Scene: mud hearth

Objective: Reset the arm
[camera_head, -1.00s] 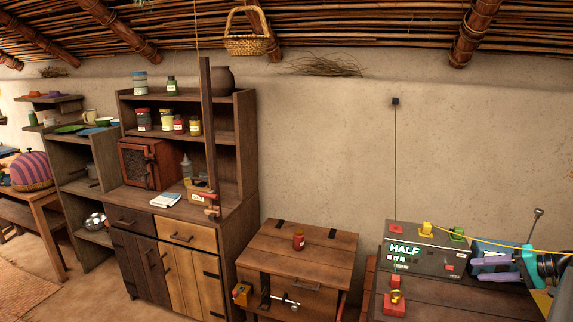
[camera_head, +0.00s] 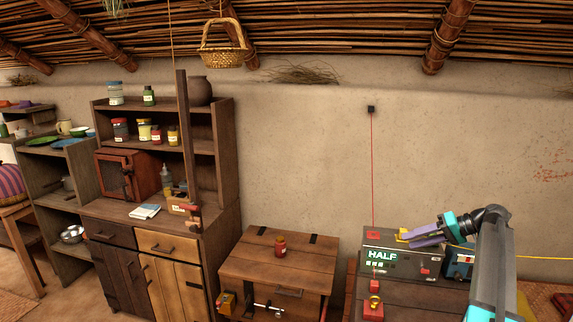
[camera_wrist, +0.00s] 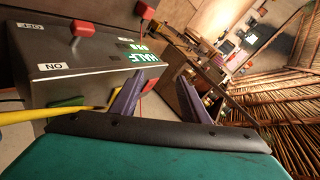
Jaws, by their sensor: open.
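My gripper (camera_head: 420,235) has two purple fingers and is open and empty. It shows just above the back right of a grey control box (camera_head: 393,255) with a lit green "HALF" display, and it partly hides a yellow piece on the box top. My arm comes in from the right edge. In the wrist view my gripper (camera_wrist: 157,95) has its fingers spread apart, with nothing between them. The control box (camera_wrist: 95,68) lies beside the left finger there, with red knobs, "ON" and "OFF" labels and the "HALF" display.
A yellow cable (camera_wrist: 25,115) runs close to my gripper. A red button block (camera_head: 373,309) sits in front of the control box. A basket (camera_head: 222,55) hangs above.

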